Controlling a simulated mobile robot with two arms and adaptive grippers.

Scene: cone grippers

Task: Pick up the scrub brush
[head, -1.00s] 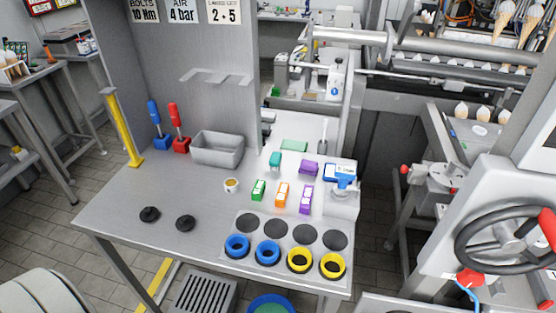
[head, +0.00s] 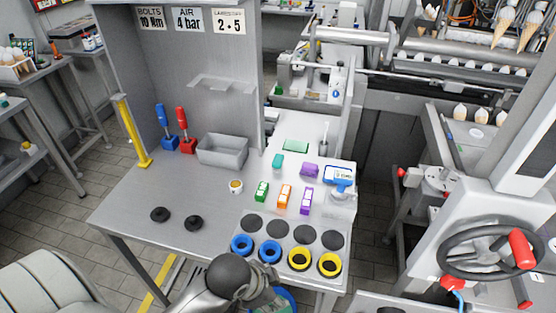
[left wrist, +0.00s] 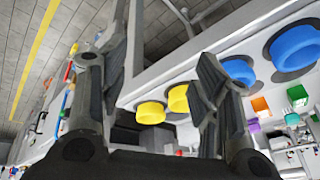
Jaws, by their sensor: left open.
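A blue-and-white item (head: 340,175) lies at the right end of the bench (head: 130,205). It may be the scrub brush, but it is too small to tell. My left arm comes in at the bottom of the head view, with its gripper (head: 264,292) low by the front edge, well short of that item. In the left wrist view my left gripper (left wrist: 160,60) has its fingers spread with nothing between them. Yellow and blue rings on the bench show beyond the fingers. My right gripper is not in view.
Blue rings (head: 241,246) and yellow rings (head: 299,259) sit along the front edge. Behind them are black discs (head: 278,228), small coloured boxes (head: 284,196), a cup (head: 236,186) and a grey bin (head: 222,152). The bench's left part is mostly clear, with two black knobs (head: 160,214).

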